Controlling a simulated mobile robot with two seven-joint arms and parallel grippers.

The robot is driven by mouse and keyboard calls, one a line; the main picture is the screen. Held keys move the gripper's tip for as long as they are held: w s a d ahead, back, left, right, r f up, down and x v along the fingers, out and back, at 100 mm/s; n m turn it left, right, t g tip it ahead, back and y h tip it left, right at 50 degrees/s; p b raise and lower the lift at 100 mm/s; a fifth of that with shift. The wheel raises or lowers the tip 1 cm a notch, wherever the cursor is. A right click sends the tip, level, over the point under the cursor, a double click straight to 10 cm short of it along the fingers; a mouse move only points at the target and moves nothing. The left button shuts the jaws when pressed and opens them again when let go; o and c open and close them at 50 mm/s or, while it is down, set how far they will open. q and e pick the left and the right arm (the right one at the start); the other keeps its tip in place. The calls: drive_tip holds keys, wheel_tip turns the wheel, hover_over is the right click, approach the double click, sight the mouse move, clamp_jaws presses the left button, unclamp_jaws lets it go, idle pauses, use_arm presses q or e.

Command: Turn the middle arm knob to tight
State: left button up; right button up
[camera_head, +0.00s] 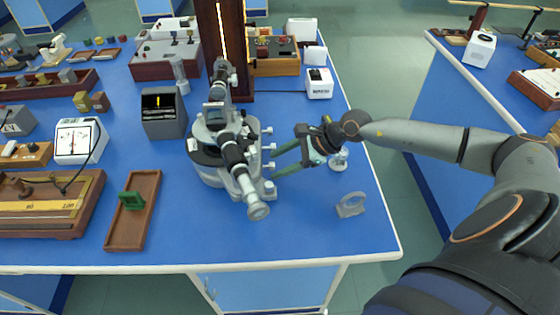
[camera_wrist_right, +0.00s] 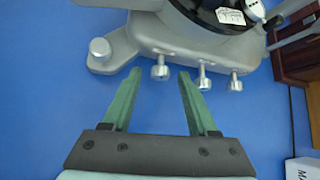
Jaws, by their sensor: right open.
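The spectrometer (camera_head: 222,150) stands on the blue bench, with a row of three silver knobs on its right side. The middle knob (camera_head: 270,148) also shows in the right wrist view (camera_wrist_right: 204,80), just right of my right finger's tip. The left knob of that view (camera_wrist_right: 160,70) appears in line with the gap between my fingertips. The third knob (camera_wrist_right: 236,83) is further right. My right gripper (camera_head: 276,161) is open, its green fingers pointing at the knobs with nothing held. I cannot tell how tight any knob is. My left gripper is not in view.
A round levelling foot (camera_wrist_right: 100,48) sits left of the knobs in the wrist view. A brown tray with a green block (camera_head: 132,201) lies to the left. The bench's front right is mostly clear.

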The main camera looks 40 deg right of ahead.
clamp_jaws()
idle(0.6)
